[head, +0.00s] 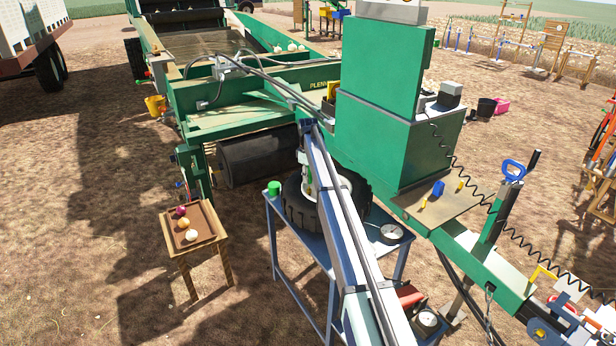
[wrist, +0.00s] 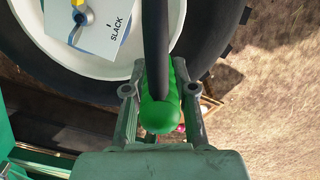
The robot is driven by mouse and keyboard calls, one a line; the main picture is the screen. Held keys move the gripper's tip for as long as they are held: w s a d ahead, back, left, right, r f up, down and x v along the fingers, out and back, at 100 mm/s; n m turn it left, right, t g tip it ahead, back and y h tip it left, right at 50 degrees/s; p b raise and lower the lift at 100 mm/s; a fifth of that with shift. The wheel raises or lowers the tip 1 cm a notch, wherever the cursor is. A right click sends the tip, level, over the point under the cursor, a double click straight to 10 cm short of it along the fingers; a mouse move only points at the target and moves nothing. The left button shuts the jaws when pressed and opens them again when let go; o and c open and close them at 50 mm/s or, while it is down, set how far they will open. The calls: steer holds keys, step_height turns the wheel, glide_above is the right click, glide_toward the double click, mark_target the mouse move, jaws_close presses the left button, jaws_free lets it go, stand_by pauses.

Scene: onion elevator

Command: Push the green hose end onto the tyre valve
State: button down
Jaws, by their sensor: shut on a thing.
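My gripper (wrist: 160,92) is shut on the green hose end (wrist: 161,112) in the wrist view, one finger on each side. A dark hose (wrist: 155,35) runs up from the green end to the top of the picture. The tyre (wrist: 40,62) with its cream-white rim (wrist: 102,66) lies behind and to the left of the hose end. I cannot make out the tyre valve, or whether the hose end touches it. In the head view the tyre (head: 297,210) rests on a blue table (head: 303,262), partly covered by my arm, and the hose end cannot be made out.
A card marked SLACK (wrist: 112,30) sits over the rim. A wooden stand with onions (head: 203,251) is to the left. The green machine (head: 375,130) stands close behind.

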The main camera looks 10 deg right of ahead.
steer(key=shift+f, duration=1.65)
stand_by(0.9)
steer(key=shift+c, duration=2.4)
jaws_free()
steer(key=shift+r+p, duration=1.3)
steer(key=shift+r, duration=2.2)
steer(key=shift+f, duration=0.1)
